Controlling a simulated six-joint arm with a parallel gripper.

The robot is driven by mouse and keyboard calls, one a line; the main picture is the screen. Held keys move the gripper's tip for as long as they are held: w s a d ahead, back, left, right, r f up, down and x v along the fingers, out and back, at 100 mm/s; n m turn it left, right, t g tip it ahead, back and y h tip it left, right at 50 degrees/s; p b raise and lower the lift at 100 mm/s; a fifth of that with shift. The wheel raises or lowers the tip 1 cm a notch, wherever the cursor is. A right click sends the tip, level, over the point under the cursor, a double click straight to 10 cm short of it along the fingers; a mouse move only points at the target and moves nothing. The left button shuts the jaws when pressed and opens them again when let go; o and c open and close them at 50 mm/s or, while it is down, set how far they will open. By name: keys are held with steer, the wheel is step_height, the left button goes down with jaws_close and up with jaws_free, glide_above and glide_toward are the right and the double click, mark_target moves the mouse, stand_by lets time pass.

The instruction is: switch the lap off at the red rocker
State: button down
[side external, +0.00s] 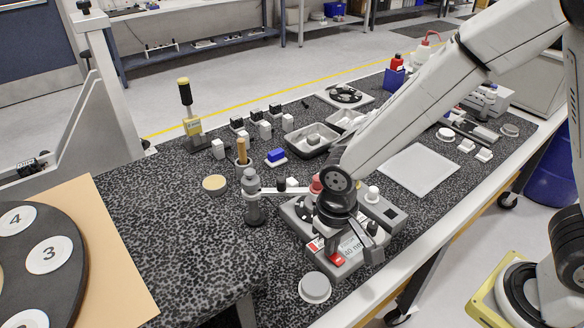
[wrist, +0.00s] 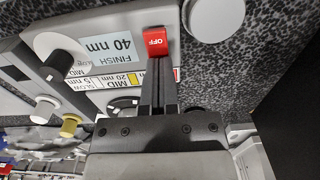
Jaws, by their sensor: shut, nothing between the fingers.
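The red rocker (wrist: 157,40), marked OFF, sits on the grey front panel of the lap unit (wrist: 112,20) in the wrist view. In the side view the red rocker (side external: 336,259) shows low on the unit's front, just below my gripper. My gripper (wrist: 158,62) is shut and empty, with its two dark fingers together. The fingertips are at the lower edge of the rocker in the wrist view; I cannot tell whether they touch it. Beside the rocker is a "FINISH 40 nm" label (wrist: 112,47). The lap plate is largely hidden behind my arm in the side view.
A round grey disc (side external: 314,287) lies on the speckled bench just in front of the unit. A grey post with an arm (side external: 254,200) stands left of it. A white sheet (side external: 420,170) lies to the right. Metal trays (side external: 312,140) stand behind.

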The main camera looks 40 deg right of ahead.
steer(key=shift+w+f, duration=0.1)
steer(key=shift+f, duration=0.1)
steer(key=shift+s, duration=0.25)
stand_by(0.3)
steer(key=shift+s+r, duration=0.25)
steer(key=shift+s, duration=0.3)
steer(key=shift+r, duration=0.15)
step_height(320, 180, up, 14)
steer(key=w, duration=0.2)
steer(key=shift+w+f, duration=0.25)
steer(key=shift+w, duration=0.05)
stand_by(0.4)
steer(key=shift+d, duration=0.1)
